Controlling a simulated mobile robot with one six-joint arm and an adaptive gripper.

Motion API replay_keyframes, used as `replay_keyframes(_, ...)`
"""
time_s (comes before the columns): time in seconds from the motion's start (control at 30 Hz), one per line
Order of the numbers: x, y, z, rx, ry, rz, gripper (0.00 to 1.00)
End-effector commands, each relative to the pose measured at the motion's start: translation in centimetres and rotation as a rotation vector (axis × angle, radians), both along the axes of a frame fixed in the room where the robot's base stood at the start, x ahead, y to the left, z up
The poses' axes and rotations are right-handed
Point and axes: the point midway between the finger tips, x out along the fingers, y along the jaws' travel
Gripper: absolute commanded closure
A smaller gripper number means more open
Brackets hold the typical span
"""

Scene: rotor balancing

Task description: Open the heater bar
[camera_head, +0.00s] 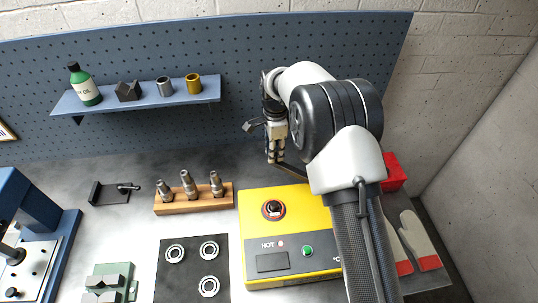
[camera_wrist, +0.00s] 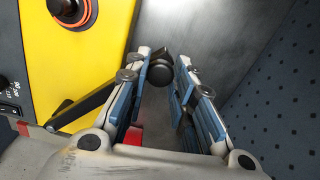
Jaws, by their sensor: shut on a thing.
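The yellow heater (camera_head: 254,220) stands on the bench in front of my arm, with a dark post in an orange ring (camera_head: 273,209) on top. In the wrist view the heater (camera_wrist: 50,70) is at the left. The heater bar (camera_wrist: 84,107) is a dark arm running from the heater's edge to between my fingers. It also shows in the head view as a dark strip (camera_head: 291,170) at the heater's back edge. My gripper (camera_wrist: 162,66) is shut on the bar's round black knob (camera_wrist: 160,75); its fingers (camera_head: 275,158) point down behind the heater. My arm hides the heater's right part.
A wooden rack (camera_head: 194,200) with metal holders and a dark mat (camera_head: 176,279) with rings lie left of the heater. A red box (camera_head: 393,172) and gloves (camera_head: 418,241) are at the right. The pegboard (camera_head: 235,60) and shelf (camera_head: 140,108) rise behind.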

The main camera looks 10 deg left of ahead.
Motion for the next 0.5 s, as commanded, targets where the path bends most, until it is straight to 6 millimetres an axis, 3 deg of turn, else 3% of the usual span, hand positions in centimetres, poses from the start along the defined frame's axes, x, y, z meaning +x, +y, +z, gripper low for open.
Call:
replay_keyframes(0.2,1.4,-0.6,0.1,0.001,0.000,-0.068,1.00)
replay_keyframes(0.5,1.9,-0.8,0.0,0.001,-0.001,-0.089,1.00)
